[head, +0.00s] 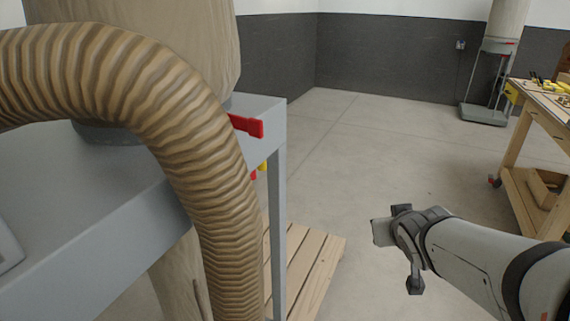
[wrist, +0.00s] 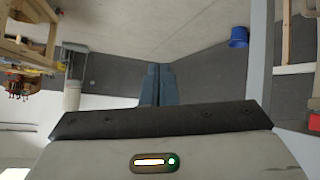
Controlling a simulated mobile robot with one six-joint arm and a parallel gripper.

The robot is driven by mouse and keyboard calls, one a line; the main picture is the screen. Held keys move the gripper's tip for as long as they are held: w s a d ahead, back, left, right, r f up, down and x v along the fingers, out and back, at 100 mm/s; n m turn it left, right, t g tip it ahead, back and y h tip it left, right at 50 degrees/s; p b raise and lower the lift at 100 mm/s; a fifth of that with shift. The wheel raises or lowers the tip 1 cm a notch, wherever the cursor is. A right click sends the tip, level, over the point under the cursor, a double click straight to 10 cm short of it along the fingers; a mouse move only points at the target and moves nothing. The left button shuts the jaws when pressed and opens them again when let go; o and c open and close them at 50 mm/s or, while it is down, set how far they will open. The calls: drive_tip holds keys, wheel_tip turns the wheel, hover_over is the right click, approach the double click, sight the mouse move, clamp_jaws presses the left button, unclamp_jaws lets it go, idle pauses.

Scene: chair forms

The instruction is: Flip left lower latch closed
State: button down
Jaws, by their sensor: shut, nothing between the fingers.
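A red latch handle (head: 246,125) sticks out at the right end of the grey metal frame (head: 265,112). Below it, a smaller red piece (head: 253,174) and a yellow piece (head: 262,166) show, partly hidden behind the hose. I cannot tell which of these is the left lower latch or how it is set. My gripper (head: 379,232) is in free air to the right of the frame, apart from it. In the wrist view its two fingers (wrist: 157,84) lie together, shut and empty. A red part (wrist: 314,123) shows at that view's right edge.
A ribbed brown hose (head: 185,125) hides much of the frame. A wooden pallet (head: 306,262) lies beneath it. A workbench (head: 540,110) stands at the right, with another bagged machine (head: 490,90) behind. The floor between is clear. A blue bucket (wrist: 239,37) shows in the wrist view.

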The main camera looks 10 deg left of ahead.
drive_tip(key=w+a+r+n+t+y, duration=0.2)
drive_tip(key=w+a+t+y, duration=0.1)
drive_tip(key=w+a, duration=0.15)
drive_tip(key=n+g+y+b, duration=0.2)
drive_tip(key=n+g+y, duration=0.2)
drive_tip(key=n+y, duration=0.65)
approach(254, 174)
drive_tip(key=w+a+m, duration=0.1)
drive_tip(key=w+a+f+y+p, duration=0.1)
drive_tip(key=a, duration=0.1)
drive_tip(key=w+a+f+m+y+p, duration=0.1)
drive_tip(key=a, duration=0.1)
drive_tip(key=shift+w+m+y, duration=0.1)
drive_tip(key=shift+m+y, duration=0.15)
drive_tip(key=shift+m, duration=0.1)
drive_tip(key=shift+w+a, duration=0.2)
drive_tip(key=shift+a, duration=0.1)
drive_tip(key=shift+w+a+b, duration=0.5)
drive_tip(key=shift+w+a, duration=0.25)
drive_tip(key=shift+w, duration=0.15)
drive_tip(key=shift+d+r, duration=0.1)
